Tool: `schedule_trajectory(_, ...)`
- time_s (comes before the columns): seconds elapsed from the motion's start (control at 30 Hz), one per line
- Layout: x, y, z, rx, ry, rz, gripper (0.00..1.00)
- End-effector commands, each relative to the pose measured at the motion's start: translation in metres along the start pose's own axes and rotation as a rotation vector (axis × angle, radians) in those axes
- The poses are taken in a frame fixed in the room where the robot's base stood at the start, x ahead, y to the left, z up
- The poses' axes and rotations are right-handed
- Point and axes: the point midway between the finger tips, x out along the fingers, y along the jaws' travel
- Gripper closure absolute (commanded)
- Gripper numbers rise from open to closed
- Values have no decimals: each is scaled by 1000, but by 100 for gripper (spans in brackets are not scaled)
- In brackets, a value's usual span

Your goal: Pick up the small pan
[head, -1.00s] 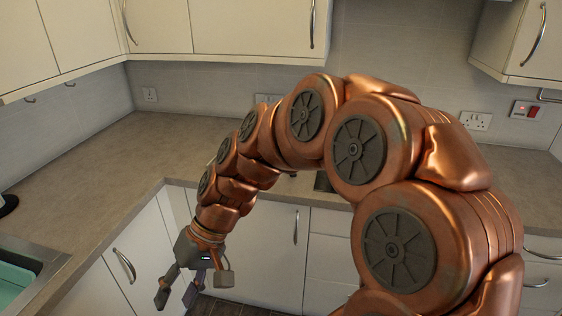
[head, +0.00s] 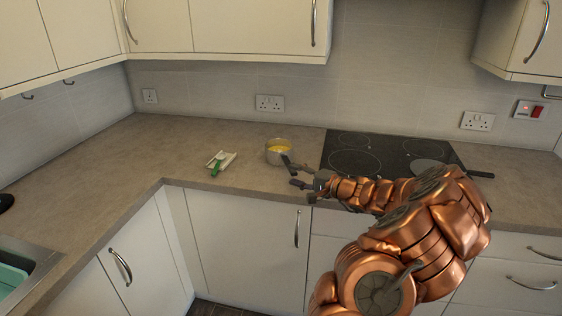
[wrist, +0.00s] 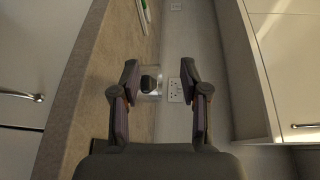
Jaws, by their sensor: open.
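The small pan (head: 279,155) is a silvery saucepan with yellow contents. It stands upright on the worktop, left of the hob, in the head view. In the wrist view a pale, silvery shape with a dark end (wrist: 150,83), which looks like the pan with its handle toward me, lies between the fingers. My gripper (head: 294,173) is open and empty, just right of and in front of the pan, with its fingers pointing at it. In the wrist view my gripper (wrist: 159,70) has its fingers spread on either side of the dark end. Whether a finger touches the pan is unclear.
A white tray (head: 228,158) with a green-handled tool (head: 217,167) lies left of the pan. A black hob (head: 352,158) is to the right, with a flat pan (head: 430,170) on it. The worktop (head: 130,165) is clear farther left. Wall cupboards (head: 250,28) hang above.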

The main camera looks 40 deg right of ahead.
Motion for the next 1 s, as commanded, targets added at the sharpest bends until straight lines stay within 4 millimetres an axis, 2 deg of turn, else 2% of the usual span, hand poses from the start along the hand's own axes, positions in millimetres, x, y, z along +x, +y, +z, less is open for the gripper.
schedule_trajectory(0.03,-10,9,-16,13,39,-5,55)
schedule_trajectory(0.1,-18,16,-29,22,75,-10,55)
schedule_trajectory(0.27,-23,20,-42,30,109,-16,55)
schedule_trajectory(0.63,8,19,-44,31,106,-13,55)
schedule_trajectory(1.0,48,18,-48,29,108,-13,55)
